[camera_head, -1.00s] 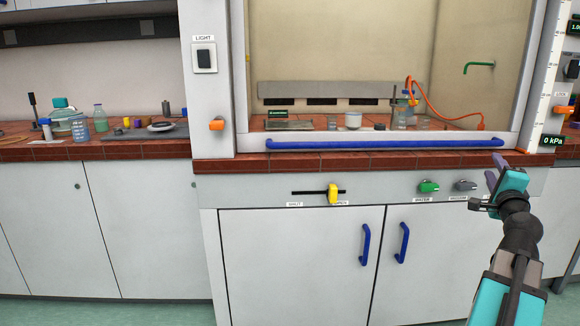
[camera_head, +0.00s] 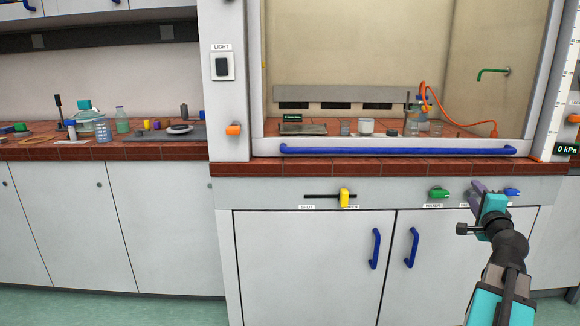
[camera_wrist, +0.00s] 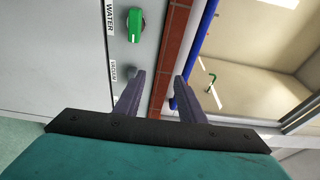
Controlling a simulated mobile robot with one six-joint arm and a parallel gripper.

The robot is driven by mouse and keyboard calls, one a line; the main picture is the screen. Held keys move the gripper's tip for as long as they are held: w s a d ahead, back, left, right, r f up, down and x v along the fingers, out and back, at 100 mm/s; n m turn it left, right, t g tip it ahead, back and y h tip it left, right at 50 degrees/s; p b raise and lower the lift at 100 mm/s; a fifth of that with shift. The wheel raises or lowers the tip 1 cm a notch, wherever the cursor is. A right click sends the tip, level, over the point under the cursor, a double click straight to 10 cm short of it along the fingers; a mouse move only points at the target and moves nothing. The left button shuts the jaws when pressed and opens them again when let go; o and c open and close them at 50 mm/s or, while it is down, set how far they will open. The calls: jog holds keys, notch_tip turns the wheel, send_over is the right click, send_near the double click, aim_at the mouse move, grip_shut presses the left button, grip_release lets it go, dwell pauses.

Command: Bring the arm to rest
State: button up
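My gripper (camera_head: 476,188) is at the right of the head view, in front of the fume hood's lower panel. Its purple fingers stand apart with nothing between them in the wrist view (camera_wrist: 159,84). The fingers overlap the panel by the knobs in the head view and hide part of it. In the wrist view the green water knob (camera_wrist: 135,25) is ahead and to the left of the fingers, apart from them.
The hood's blue sash handle (camera_head: 398,150) runs above the panel. A yellow slider (camera_head: 344,198) and a blue knob (camera_head: 512,192) are on the panel. Blue door handles (camera_head: 375,248) stick out below. Glassware stands on the left bench (camera_head: 60,153). The floor at lower left is clear.

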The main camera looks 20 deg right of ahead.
jog(key=w+a+f+n+g+y+p, duration=0.2)
jog(key=w+a+f+n+y+p, duration=0.35)
jog(key=a+f, duration=0.75)
jog(key=w+a+f+n+g+y+p, duration=0.2)
jog(key=w+a+f+n+y+p, duration=0.35)
jog(key=a+f, duration=0.7)
jog(key=a+f+n+g+p, duration=0.15)
jog(key=a+f+g, duration=0.25)
jog(key=a+f, duration=0.65)
jog(key=s+a+f+n+g+y+p, duration=0.1)
jog(key=s+a+f+n+g+p, duration=0.25)
jog(key=s+a, duration=0.5)
jog(key=s+a+f+n+g+y+p, duration=0.1)
jog(key=s+a+f+n+g+p, duration=0.15)
jog(key=s+a+f, duration=0.4)
jog(key=s+a+n+g+h+p, duration=0.1)
jog(key=s+a+n+g+p, duration=0.1)
jog(key=s, duration=0.8)
jog(key=s+a+f+n+g+h+p, duration=0.1)
jog(key=s+a+n+g+h+p, duration=0.1)
jog(key=s, duration=0.9)
jog(key=a+n+g+p, duration=0.1)
jog(key=a+g+p, duration=0.1)
jog(key=a+p, duration=0.1)
jog(key=shift+s+a+n+g, duration=0.2)
jog(key=shift+a+n+g, duration=0.15)
jog(key=shift+a, duration=0.2)
jog(key=shift+c, duration=0.6)
